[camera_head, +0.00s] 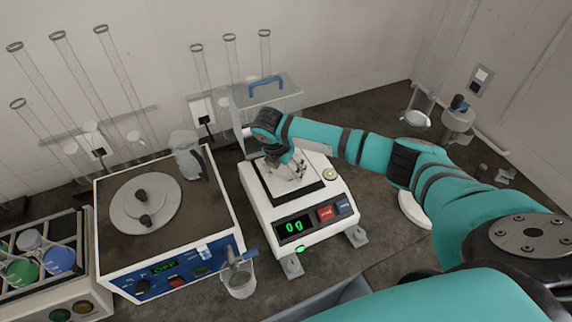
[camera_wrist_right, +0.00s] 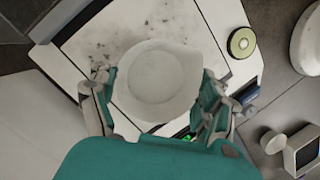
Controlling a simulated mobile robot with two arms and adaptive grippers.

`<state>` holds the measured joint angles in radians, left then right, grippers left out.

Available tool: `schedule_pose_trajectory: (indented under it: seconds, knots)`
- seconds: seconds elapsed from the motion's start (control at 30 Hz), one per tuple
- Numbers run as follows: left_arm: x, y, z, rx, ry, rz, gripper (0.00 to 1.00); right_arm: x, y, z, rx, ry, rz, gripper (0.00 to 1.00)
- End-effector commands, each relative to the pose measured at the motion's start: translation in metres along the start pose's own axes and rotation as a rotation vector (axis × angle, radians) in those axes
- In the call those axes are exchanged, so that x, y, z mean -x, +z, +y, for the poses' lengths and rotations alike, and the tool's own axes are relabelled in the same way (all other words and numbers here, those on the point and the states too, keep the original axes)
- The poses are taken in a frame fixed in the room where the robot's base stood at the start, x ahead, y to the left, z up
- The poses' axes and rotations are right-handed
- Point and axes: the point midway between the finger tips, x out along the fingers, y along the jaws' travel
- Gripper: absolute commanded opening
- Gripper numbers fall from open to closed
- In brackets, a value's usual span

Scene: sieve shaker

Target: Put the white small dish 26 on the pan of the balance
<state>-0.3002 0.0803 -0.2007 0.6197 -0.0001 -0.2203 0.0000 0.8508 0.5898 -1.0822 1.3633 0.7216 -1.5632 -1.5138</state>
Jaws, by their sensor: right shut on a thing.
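The balance (camera_head: 257,215) stands in the middle of the bench in the head view, with its display reading 0g. Its pan (camera_wrist_right: 112,28) is a pale, speckled square plate in the right wrist view. The white small dish (camera_wrist_right: 158,82) is round and sits between the fingers of my right gripper (camera_wrist_right: 155,95), which is shut on it. The dish is over the pan; I cannot tell whether it touches the pan. In the head view my right gripper (camera_head: 287,170) covers most of the pan and hides the dish. My left gripper is not in view.
A sieve shaker (camera_head: 165,255) stands left of the balance, with a small beaker (camera_head: 239,281) between them at the front. A clear cover with a blue handle (camera_head: 266,83) is behind the balance. A rack with coloured flasks (camera_head: 60,258) is at far left.

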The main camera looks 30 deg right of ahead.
Motion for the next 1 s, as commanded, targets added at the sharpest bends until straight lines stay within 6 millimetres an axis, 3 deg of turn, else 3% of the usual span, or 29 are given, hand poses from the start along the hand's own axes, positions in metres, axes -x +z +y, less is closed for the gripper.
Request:
schedule_pose_trajectory:
  seconds: [0.4,0.43,0.6,0.87,1.0]
  knots:
    - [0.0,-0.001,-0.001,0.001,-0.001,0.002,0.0,-0.007,-0.003,0.0,0.0,0.0,0.001,0.41]
    - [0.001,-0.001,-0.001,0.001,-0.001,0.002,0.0,-0.006,-0.003,0.0,0.0,0.0,0.001,0.79]
    - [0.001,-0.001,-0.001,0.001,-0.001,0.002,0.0,-0.006,-0.002,0.0,0.0,0.0,0.001,1.0]
    - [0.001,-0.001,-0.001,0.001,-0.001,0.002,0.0,-0.005,-0.002,0.0,0.0,0.0,0.001,1.0]
    - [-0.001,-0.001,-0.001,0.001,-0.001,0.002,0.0,0.004,-0.001,0.001,0.0,0.004,0.0,1.0]
